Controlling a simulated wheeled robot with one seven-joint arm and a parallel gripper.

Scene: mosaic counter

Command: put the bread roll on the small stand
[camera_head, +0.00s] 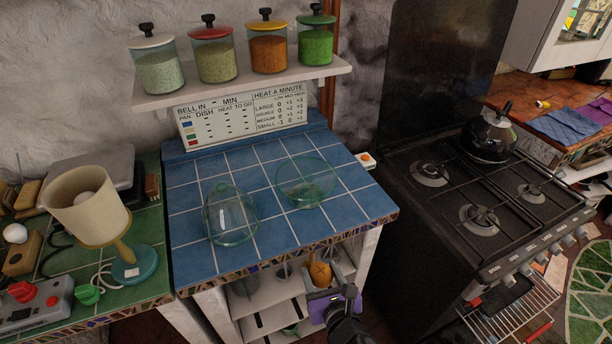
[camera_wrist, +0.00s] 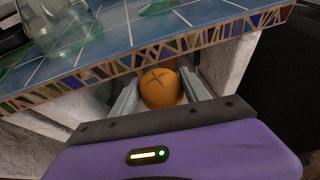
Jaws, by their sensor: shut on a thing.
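The bread roll (camera_head: 320,273) is round and orange-brown with a cross cut in its top. It also shows in the wrist view (camera_wrist: 161,87), between the two fingers. My gripper (camera_wrist: 160,92) is shut on it and holds it in front of the counter's front edge, below the blue tiled top. In the head view my gripper's purple body shows just below the roll. A clear glass dish, seemingly the small stand (camera_head: 305,183), is on the blue tiles at the right; its base is hard to make out. A clear glass dome (camera_head: 230,215) with a knob sits left of it.
The blue tiled counter (camera_head: 270,240) has a mosaic front edge and open shelves below. A shelf with several jars (camera_head: 268,55) hangs above the back. A black stove (camera_head: 480,200) stands right. A lamp-like cream vessel (camera_head: 88,205) stands on the green counter left.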

